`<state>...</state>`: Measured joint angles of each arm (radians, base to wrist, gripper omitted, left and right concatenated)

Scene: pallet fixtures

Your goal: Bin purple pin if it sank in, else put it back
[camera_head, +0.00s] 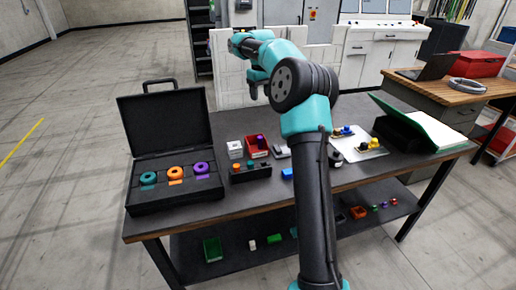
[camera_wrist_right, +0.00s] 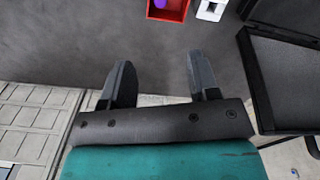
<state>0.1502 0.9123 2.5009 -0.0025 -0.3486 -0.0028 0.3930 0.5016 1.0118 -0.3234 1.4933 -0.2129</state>
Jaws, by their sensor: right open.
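The purple pin (camera_head: 261,140) stands in a small red bin (camera_head: 250,150) near the back of the dark table. In the right wrist view the red bin (camera_wrist_right: 178,13) is at the top edge, with part of the purple pin (camera_wrist_right: 160,3) inside it. A black block (camera_head: 250,174) in front of the bin holds an orange and a green piece. My right gripper (camera_head: 258,86) is raised above and behind the table. In the wrist view its fingers (camera_wrist_right: 157,82) are apart with nothing between them. My left gripper is not in view.
An open black case (camera_head: 150,205) with teal, orange and purple rings stands at the table's left. A white cube with a hole (camera_head: 235,149) stands beside the red bin. A tray with yellow and black parts (camera_head: 358,150) lies to the right. My right arm hides the table's middle.

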